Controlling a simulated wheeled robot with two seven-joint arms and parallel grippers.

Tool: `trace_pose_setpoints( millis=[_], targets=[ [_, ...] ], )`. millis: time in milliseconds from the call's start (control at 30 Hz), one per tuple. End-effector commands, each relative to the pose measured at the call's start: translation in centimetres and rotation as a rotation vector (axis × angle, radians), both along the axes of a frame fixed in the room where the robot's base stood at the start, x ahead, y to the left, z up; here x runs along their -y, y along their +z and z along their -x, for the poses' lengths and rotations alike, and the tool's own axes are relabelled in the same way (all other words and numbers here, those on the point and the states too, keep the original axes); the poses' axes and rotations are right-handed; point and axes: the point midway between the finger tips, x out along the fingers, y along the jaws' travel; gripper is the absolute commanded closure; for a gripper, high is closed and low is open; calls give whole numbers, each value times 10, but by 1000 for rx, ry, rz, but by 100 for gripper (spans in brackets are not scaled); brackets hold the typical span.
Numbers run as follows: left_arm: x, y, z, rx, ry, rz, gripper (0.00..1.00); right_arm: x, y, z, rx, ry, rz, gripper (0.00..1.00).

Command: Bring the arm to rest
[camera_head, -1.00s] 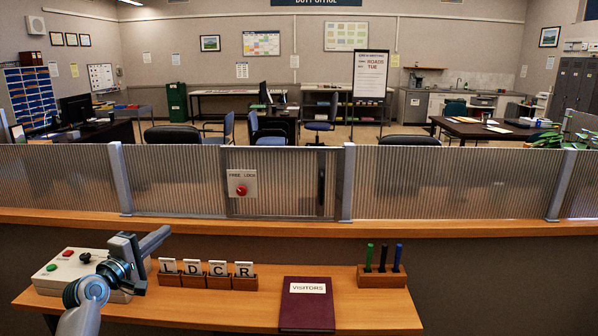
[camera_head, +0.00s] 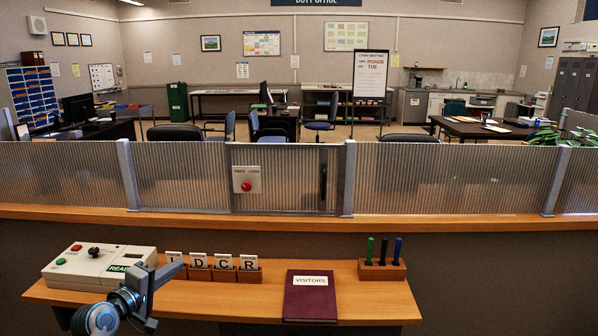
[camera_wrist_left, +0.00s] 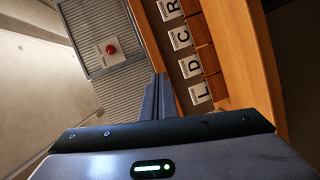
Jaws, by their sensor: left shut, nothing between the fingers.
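My left gripper (camera_head: 168,270) is shut and empty. In the head view it is above the left part of the wooden shelf (camera_head: 220,303), its fingers pointing right and partly in front of the L card. In the left wrist view the closed fingers (camera_wrist_left: 157,100) stick up at the middle, beside the row of letter cards. The cream control box (camera_head: 98,262) stands on the shelf to the left of the gripper, with a red button, a green button, a black knob and a lit green display partly hidden by my arm. My right gripper is not in view.
Letter cards L, D, C, R stand in wooden blocks (camera_head: 222,274). A maroon visitors book (camera_head: 310,300) lies at mid-shelf. A pen block (camera_head: 382,270) stands at right. Behind is a ribbed screen (camera_head: 450,180) with a red button plate (camera_head: 246,180).

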Motion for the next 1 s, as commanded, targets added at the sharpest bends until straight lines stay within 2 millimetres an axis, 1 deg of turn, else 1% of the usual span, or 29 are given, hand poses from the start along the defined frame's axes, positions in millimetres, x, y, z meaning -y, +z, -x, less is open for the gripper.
trace_pose_setpoints(
  millis=[33, 67, 167, 267, 300, 367, 400, 467, 500, 567, 600, 667, 700, 767, 800, 900, 1000],
  targets=[
    [7, -14, 9, -17, -11, -34, 100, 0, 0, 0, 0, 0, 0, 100],
    [10, -21, 13, -26, -18, -55, 100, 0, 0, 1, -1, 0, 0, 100],
    [23, -50, 34, -66, -48, -146, 100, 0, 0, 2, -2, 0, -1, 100],
    [39, -87, 63, -114, -90, -261, 100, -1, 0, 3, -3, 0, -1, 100],
    [47, -104, 79, -138, -113, -316, 100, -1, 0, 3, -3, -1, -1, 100],
    [57, -130, 105, -176, -152, -406, 100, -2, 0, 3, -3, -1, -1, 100],
    [64, -147, 124, -201, -178, -466, 100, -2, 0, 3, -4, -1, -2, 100],
    [73, -170, 153, -238, -221, -553, 100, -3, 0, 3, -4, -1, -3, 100],
    [78, -184, 173, -263, -251, -610, 100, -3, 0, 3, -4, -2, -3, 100],
    [85, -204, 205, -300, -298, -695, 100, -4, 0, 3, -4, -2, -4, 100],
    [89, -216, 227, -324, -330, -750, 100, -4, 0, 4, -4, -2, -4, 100],
    [95, -232, 260, -360, -381, -828, 100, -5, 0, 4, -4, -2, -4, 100],
    [97, -241, 282, -384, -416, -878, 100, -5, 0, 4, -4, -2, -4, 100],
    [100, -252, 315, -418, -467, -950, 100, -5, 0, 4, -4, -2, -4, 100],
    [102, -258, 337, -441, -501, -994, 100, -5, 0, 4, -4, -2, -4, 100],
    [104, -266, 379, -485, -569, -1078, 100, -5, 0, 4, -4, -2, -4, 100],
    [104, -270, 411, -519, -623, -1138, 100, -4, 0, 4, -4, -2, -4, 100]
  ],
)
